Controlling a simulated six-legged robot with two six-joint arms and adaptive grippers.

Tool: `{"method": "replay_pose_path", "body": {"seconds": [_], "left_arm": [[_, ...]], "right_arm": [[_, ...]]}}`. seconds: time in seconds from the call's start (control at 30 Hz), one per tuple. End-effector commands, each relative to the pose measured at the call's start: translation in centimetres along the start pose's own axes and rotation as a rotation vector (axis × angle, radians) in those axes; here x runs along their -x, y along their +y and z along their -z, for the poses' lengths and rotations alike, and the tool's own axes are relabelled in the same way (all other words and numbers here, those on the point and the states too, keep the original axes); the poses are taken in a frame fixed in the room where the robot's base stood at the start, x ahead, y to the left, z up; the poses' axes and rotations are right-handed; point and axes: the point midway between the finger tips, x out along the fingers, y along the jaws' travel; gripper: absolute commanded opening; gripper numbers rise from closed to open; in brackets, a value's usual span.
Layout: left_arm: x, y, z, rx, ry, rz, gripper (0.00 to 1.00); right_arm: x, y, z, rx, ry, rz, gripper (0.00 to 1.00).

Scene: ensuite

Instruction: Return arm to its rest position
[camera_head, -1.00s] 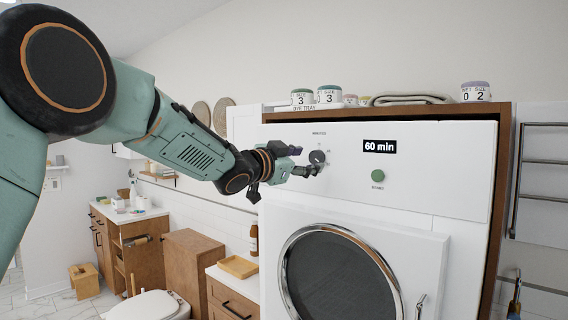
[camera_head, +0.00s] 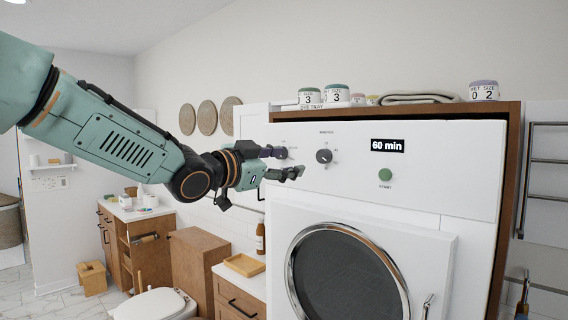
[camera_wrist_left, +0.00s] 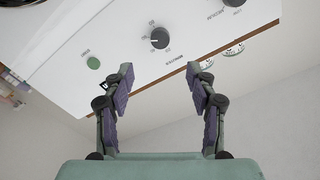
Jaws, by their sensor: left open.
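My left arm (camera_head: 125,140) comes in from the left in the head view. Its gripper (camera_head: 292,163) is open and empty, in front of the left part of the white machine's panel and left of the dark minutes dial (camera_head: 324,156). In the left wrist view the two purple-padded fingers (camera_wrist_left: 157,92) are spread wide with nothing between them. The dial (camera_wrist_left: 160,38) shows beyond the fingertips, apart from them. My right gripper is not in view.
The white machine (camera_head: 440,165) has a "60 min" display (camera_head: 387,145), a green start button (camera_head: 385,175) and a round door (camera_head: 345,275). Labelled jars (camera_head: 337,94) and a folded towel (camera_head: 420,98) are on top. A counter with a wooden tray (camera_head: 244,265) stands lower left.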

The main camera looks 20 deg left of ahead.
Motion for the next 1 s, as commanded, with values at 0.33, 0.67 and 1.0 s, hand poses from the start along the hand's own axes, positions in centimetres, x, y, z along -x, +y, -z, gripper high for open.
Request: {"method": "replay_pose_path", "body": {"seconds": [0.33,0.67,1.0], "left_arm": [[0.3,0.6,-0.7,0.128,-0.003,0.026,0.57],[1.6,13.7,-17.6,0.485,-0.286,0.018,0.57],[7.5,27.0,-34.5,0.667,-0.628,0.019,0.57]], "right_arm": [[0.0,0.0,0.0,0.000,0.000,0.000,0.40],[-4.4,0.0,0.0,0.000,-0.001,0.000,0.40],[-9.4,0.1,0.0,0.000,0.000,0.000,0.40]]}}
